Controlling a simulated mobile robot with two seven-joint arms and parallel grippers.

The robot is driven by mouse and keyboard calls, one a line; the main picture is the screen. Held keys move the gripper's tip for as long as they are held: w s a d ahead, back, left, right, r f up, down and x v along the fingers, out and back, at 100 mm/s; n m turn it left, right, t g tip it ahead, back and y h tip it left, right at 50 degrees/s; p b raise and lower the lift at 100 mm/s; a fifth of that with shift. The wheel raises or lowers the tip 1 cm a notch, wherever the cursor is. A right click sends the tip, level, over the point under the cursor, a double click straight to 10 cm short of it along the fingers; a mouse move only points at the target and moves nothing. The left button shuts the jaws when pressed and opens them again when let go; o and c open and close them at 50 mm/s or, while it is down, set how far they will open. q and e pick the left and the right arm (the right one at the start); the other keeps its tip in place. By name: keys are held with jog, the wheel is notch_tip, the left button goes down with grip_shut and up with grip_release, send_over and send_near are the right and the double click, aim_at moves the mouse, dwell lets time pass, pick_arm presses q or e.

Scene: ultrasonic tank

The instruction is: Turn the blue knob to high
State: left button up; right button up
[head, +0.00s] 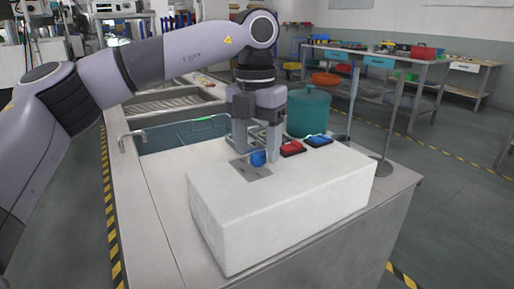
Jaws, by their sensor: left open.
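The blue knob (258,158) stands on a grey plate (243,170) on top of a white box-shaped unit (290,196). My left gripper (257,147) points down with its fingers apart, at and just above the knob. One finger is to the left of the knob and the other to its right. I cannot tell whether either finger touches the knob. The markings for the knob's settings are not readable. My right gripper is out of view.
A red switch (292,148) and a blue switch (318,140) sit on the box right of the knob. A teal pot (308,112) stands behind them. The box top's right part is clear.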

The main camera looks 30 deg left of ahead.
pick_arm(q)
jog(key=shift+f, duration=0.35)
jog(key=c, duration=1)
jog(key=shift+c, duration=0.2)
